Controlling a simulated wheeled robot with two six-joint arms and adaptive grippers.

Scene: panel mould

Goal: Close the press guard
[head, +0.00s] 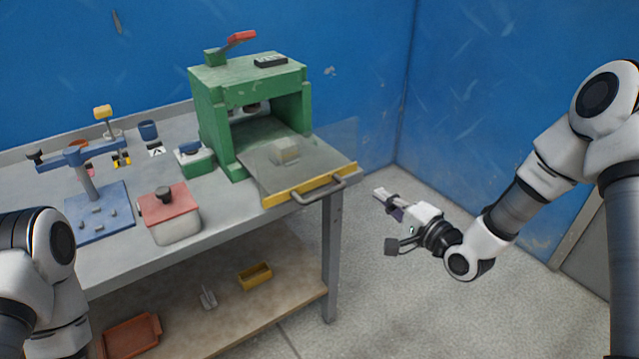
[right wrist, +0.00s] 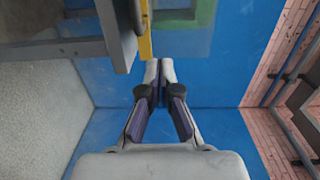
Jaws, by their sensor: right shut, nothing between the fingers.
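The green press (head: 215,115) stands at the back of the bench. Its clear guard (head: 305,140) lies swung out in front of the opening, roughly flat. A yellow bar (head: 290,192) with a grey handle (head: 320,191) runs along its front edge. A pale block (head: 285,151) shows at the guard. My right gripper (head: 380,193) is shut and empty, right of the handle and apart from it. In the right wrist view the fingertips (right wrist: 160,72) are together, with the yellow bar (right wrist: 145,38) just beyond to the left. My left gripper is out of view.
On the bench (head: 225,215) stand a red-lidded box (head: 172,215), a blue stand (head: 95,208) and a small green box (head: 194,160). The lower shelf holds a yellow bin (head: 255,277) and an orange tray (head: 131,334). Floor right of the bench is clear up to the blue wall.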

